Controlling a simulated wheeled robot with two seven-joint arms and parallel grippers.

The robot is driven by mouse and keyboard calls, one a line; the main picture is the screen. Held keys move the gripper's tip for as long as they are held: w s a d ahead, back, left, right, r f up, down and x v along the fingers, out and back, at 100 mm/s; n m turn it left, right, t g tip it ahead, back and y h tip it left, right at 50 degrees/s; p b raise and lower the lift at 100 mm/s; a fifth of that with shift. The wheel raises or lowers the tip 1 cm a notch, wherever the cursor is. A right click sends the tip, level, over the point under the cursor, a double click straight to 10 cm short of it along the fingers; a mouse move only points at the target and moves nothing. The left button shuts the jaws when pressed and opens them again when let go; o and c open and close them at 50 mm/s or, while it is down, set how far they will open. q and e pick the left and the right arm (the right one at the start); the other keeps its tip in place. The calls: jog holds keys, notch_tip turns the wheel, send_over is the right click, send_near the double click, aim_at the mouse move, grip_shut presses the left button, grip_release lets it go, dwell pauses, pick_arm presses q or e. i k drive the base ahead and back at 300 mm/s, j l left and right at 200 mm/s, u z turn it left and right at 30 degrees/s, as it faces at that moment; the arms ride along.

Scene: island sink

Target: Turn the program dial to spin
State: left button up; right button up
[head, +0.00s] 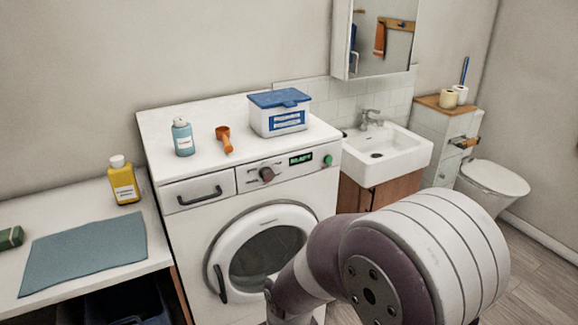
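The program dial (266,174) is a dark round knob on the front panel of the white washing machine (220,235). It sits between the detergent drawer (198,191) and a small green-lit display (300,158). The markings around the dial are too small to read. A green round button (328,160) is at the panel's right end. The round door (262,255) below looks closed. One of my arms fills the lower right, in front of the machine's lower right part. Neither gripper shows in the head view.
On the machine top stand a blue bottle (182,137), an orange scoop (225,139) and a white box with a blue lid (279,113). The left counter holds a yellow bottle (123,182) and a blue-grey cloth (85,254). A sink (390,155) and toilet (492,184) are at right.

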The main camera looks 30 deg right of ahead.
aim_at(266, 173)
jog(key=l+z, duration=0.3)
jog(key=l, duration=0.25)
jog(key=i+l+z, duration=0.1)
jog(key=l+z, duration=0.2)
jog(key=l, duration=0.2)
jog(key=i+j, duration=0.4)
jog(key=i, duration=0.15)
